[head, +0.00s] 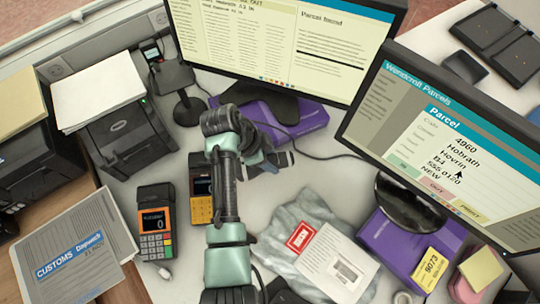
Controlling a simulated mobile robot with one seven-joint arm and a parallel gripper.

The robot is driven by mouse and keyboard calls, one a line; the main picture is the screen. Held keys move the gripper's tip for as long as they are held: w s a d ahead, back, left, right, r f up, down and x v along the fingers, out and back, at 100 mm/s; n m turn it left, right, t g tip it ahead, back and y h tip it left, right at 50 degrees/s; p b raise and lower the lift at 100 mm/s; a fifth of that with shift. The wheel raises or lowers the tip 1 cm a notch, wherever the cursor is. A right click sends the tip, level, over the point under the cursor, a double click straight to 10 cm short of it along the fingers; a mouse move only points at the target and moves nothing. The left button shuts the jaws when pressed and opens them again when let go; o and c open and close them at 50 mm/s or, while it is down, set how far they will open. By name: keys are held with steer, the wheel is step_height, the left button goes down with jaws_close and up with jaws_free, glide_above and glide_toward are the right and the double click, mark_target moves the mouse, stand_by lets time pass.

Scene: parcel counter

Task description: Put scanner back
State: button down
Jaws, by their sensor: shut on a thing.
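My arm reaches up the middle of the head view, and its wrist bends down to my gripper (266,157) over the counter. The gripper is shut on a dark thing (281,160), which appears to be the scanner. My arm and wrist hide most of it, so its shape and tilt are unclear. A dark cable runs from near there to the right, toward the right monitor. A black stand (189,110) with a round base stands up and left of my gripper, with a dark holder on top.
A label printer (118,135) is at left. An orange card terminal (157,222) and a yellow device (201,200) lie left of my arm. A grey parcel bag (300,225) lies right. Two monitors (300,45) (440,150) stand behind, with purple boxes (400,245) near them.

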steer(key=shift+c, duration=1.4)
jaws_free()
steer(key=w+v, duration=0.1)
steer(key=v, duration=1.2)
steer(key=shift+s+d+r+p, duration=0.2)
steer(key=shift+s+p, duration=0.2)
